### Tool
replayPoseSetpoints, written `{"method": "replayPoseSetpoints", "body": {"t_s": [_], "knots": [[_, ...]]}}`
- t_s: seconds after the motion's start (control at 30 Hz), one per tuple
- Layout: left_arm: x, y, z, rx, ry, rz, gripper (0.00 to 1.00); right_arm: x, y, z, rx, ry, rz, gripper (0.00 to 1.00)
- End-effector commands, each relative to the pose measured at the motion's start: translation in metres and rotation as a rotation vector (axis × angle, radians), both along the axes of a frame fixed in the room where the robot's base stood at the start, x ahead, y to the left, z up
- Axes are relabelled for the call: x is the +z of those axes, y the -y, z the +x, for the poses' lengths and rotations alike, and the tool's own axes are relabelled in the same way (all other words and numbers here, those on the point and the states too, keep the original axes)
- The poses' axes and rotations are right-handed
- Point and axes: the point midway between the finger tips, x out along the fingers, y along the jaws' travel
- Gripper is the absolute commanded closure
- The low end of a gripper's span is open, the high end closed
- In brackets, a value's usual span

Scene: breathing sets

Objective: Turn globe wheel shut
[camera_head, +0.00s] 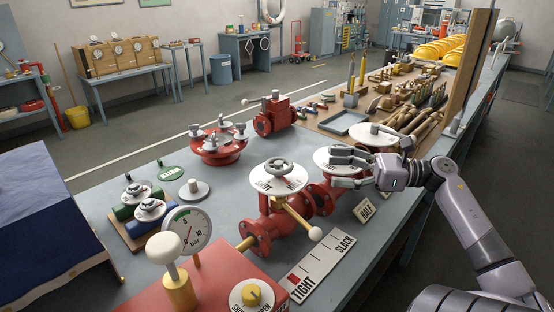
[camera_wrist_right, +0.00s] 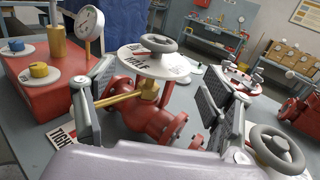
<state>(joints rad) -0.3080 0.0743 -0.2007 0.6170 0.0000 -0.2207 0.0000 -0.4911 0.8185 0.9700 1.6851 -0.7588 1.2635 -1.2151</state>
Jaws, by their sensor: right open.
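A grey handwheel (camera_head: 278,167) sits on a white lettered dial (camera_head: 268,184) atop a red flanged valve body (camera_head: 275,222) with a brass stem. In the right wrist view, this wheel (camera_wrist_right: 152,43) shows beyond my fingers, and its dial reads HALF. A second white dial (camera_head: 325,160) lies to its right, partly hidden by my gripper. My right gripper (camera_head: 337,168) is open and empty, its fingers pointing left toward the first wheel and apart from it. I cannot tell for certain which wheel is the globe one. My left gripper is not in view.
A TIGHT–SLACK strip (camera_head: 322,268) and a small sign (camera_head: 364,210) lie in front. A red box (camera_head: 215,280) with a pressure gauge (camera_head: 187,232) stands at front left. A brass lever with a white ball (camera_head: 315,233) sticks out below the first wheel.

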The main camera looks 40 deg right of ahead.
Motion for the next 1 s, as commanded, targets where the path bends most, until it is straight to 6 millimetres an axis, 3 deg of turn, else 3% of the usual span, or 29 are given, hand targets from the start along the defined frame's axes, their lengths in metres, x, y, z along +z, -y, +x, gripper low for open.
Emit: {"method": "replayPoseSetpoints", "body": {"t_s": [0.17,0.53,0.7,1.0], "knots": [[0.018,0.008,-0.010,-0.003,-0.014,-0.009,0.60,0.006,-0.028,0.030,0.005,0.001,0.000,0.24],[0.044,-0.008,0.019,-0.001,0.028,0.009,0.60,0.005,-0.074,0.084,0.002,0.003,0.001,0.24],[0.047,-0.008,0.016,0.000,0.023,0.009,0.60,0.003,-0.084,0.096,0.001,0.001,-0.002,0.24],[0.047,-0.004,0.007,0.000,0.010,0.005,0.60,0.001,-0.086,0.098,0.000,0.000,-0.001,0.24]]}}
